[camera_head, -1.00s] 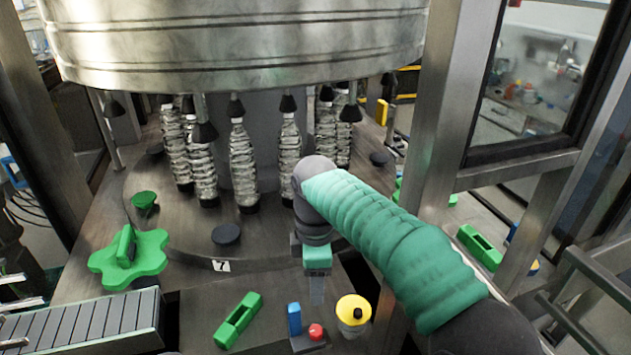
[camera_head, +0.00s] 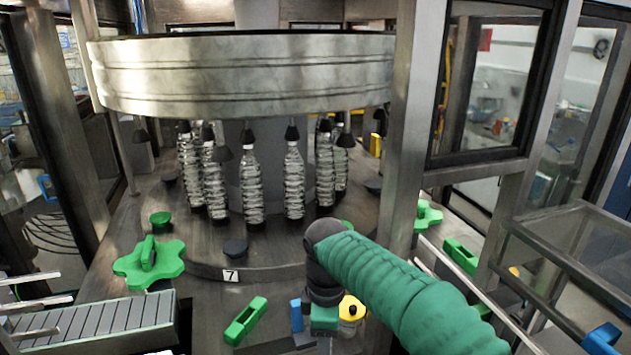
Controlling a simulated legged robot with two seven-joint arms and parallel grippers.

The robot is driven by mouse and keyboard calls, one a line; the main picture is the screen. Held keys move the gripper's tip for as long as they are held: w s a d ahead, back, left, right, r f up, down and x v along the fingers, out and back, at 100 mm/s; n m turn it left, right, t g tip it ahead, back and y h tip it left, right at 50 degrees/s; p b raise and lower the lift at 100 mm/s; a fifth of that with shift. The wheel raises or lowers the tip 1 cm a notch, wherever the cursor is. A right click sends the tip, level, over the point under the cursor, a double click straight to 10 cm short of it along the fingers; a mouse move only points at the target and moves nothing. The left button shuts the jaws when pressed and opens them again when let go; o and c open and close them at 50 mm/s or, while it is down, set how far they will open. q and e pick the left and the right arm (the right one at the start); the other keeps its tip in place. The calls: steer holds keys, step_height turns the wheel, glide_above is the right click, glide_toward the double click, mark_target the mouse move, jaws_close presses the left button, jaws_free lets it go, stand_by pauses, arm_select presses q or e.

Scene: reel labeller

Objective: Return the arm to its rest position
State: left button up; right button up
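My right arm (camera_head: 400,290), in a green sleeve with dark joints, comes in from the lower right and reaches toward the front of the machine. Its wrist points down, and my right gripper (camera_head: 324,345) is at the bottom edge, mostly cut off, so its fingers cannot be made out. It is beside a blue block (camera_head: 296,315) and a yellow-topped round part (camera_head: 351,308), which the wrist partly covers. My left gripper is not in view.
Clear bottles (camera_head: 250,188) stand on the round carousel under a large metal drum (camera_head: 240,75). A green star-shaped part (camera_head: 148,262) and a green handle block (camera_head: 245,320) lie in front. A conveyor (camera_head: 95,318) is at lower left. A metal post (camera_head: 403,130) stands right of the carousel.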

steer(key=s+d+f+m+t+b, duration=0.2)
steer(key=s+d+f+m, duration=1.4)
steer(key=d+f+m, duration=0.1)
steer(key=shift+s+d+f, duration=0.2)
steer(key=shift+s+d, duration=0.2)
steer(key=shift+d, duration=0.15)
steer(key=shift+w+a, duration=0.15)
